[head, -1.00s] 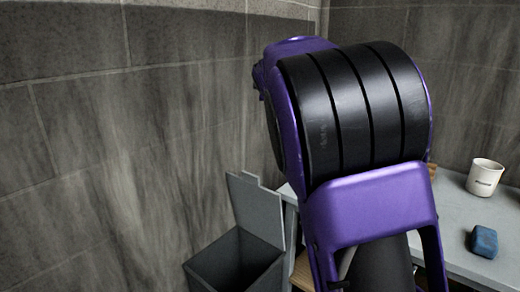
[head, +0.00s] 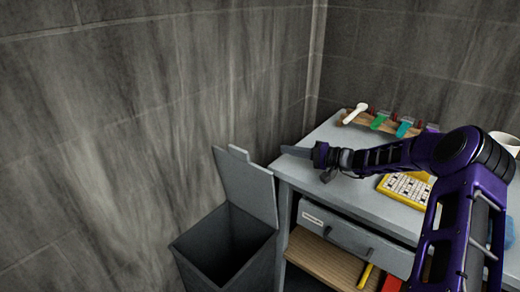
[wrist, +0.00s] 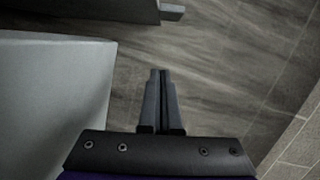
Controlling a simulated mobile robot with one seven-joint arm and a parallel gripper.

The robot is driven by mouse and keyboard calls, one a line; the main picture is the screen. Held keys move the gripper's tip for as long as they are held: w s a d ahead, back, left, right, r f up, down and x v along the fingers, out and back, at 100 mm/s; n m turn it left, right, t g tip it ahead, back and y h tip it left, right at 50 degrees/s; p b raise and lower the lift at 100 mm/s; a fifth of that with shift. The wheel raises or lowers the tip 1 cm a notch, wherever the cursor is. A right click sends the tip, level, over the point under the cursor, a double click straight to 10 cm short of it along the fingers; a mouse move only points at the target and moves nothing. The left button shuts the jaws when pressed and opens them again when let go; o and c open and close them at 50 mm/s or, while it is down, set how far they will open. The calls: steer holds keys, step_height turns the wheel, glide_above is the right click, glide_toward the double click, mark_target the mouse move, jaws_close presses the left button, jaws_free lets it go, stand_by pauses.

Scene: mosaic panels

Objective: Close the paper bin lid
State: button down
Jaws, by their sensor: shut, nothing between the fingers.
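The paper bin (head: 225,255) is a dark grey, open-topped box standing on the floor left of the desk. In the wrist view my gripper (wrist: 162,75) points toward the wall past a pale grey surface. A dark edge with a tab, apparently the lid (wrist: 90,10), shows at the top.
The grey desk (head: 310,180) stands right of the bin, with a drawer (head: 350,235) and a wooden shelf below. On it are a wooden rack (head: 365,122) with coloured clips, a yellow tray (head: 405,188) and a white mug (head: 505,143). The stone wall rises behind the bin.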

steer(key=shift+s+a+y, duration=0.3)
steer(key=a+f, duration=0.1)
steer(key=a, duration=1)
steer(key=shift+w+a, duration=0.15)
steer(key=shift+w, duration=0.2)
steer(key=shift+s, duration=0.1)
